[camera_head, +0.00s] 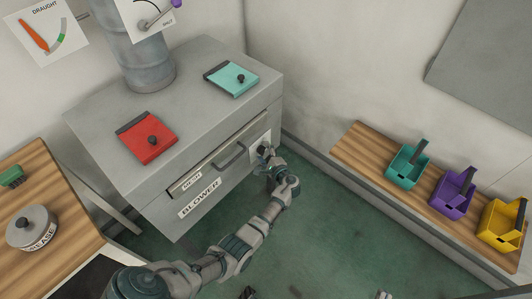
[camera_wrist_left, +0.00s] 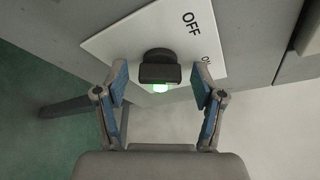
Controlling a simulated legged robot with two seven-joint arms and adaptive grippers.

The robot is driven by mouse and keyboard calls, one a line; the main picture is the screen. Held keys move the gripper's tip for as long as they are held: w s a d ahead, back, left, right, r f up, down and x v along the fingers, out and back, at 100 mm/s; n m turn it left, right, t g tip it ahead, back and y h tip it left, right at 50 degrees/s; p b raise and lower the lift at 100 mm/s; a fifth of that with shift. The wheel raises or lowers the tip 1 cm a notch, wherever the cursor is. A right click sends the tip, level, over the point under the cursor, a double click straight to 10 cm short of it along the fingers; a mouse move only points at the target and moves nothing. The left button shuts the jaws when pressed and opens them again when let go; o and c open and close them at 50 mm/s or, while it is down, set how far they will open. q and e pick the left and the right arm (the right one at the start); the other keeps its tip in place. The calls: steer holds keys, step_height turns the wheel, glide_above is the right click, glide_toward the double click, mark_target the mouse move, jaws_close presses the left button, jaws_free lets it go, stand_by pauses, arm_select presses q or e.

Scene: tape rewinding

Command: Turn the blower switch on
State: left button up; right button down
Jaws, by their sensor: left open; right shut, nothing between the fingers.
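The blower switch is a dark knob (camera_wrist_left: 159,67) on a white plate (camera_wrist_left: 112,45) marked OFF, with a second label partly hidden by a finger. A green glow shows just below the knob. In the head view the plate (camera_head: 260,138) is on the right of the blower's front. My left gripper (camera_head: 266,155) is at the plate. In the wrist view its open fingers (camera_wrist_left: 160,88) stand on both sides of the knob, with gaps. What seems to be the tip of my right gripper (camera_head: 383,295) shows at the bottom edge, shut and empty.
The grey blower cabinet (camera_head: 90,120) has a drawer handle (camera_head: 232,157) left of the switch. Red (camera_head: 147,142) and teal (camera_head: 231,78) lidded panels sit on top. A wooden bench (camera_head: 350,152) with teal, purple and yellow bins is at right.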

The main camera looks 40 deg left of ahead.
arm_select(q)
steer(key=shift+d, duration=0.1)
steer(key=v, duration=1.2)
